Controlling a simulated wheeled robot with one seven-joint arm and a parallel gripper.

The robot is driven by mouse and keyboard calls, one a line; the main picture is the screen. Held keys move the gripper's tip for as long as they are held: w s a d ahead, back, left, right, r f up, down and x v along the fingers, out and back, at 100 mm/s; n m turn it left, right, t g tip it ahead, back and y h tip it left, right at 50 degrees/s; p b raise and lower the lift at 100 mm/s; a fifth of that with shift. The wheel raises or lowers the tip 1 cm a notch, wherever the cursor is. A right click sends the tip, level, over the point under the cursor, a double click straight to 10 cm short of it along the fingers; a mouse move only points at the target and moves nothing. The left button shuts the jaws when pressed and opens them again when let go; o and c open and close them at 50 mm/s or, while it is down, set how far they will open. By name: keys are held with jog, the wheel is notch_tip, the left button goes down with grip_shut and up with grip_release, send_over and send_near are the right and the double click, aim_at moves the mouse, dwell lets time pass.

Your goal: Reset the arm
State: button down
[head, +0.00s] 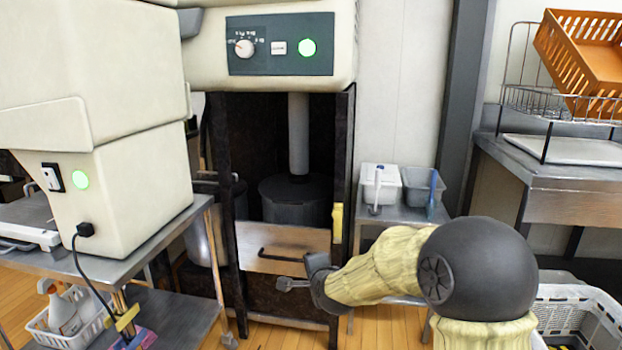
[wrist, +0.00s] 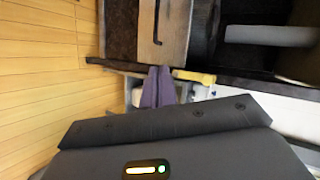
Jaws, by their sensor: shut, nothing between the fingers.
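My gripper (head: 292,284) is at the end of my arm, low in the middle of the head view. It points left, in front of the lower part of the dark-framed machine. Its fingers (wrist: 158,88) show in the wrist view as two purple tips close together, with nothing held between them. My arm, with a yellowish sleeve and a dark round joint, reaches in from the lower right.
The machine's wooden panel with a dark handle (head: 290,256) is just behind my gripper. A metal cart (head: 165,235) with a cream machine stands left. Two small tubs (head: 382,186) sit behind my arm. A white crate (head: 585,300) is lower right. Wooden floor shows between.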

jog(key=s+d+r+n+g+h+p, duration=0.15)
jog(key=s+d+n+g+p, duration=0.5)
jog(key=s, duration=0.75)
jog(key=s+d+n+g+h+p, duration=0.25)
jog(key=s+d+n, duration=0.55)
jog(key=s, duration=0.7)
notch_tip(320, 180, up, 38)
jog(key=y+p, duration=0.1)
jog(key=p, duration=3.7)
jog(key=shift+d+f+g, duration=0.2)
jog(key=shift+d+g, duration=0.05)
jog(key=shift+g, duration=0.05)
jog(key=c, duration=2.2)
grip_release()
jog(key=shift+m, duration=0.25)
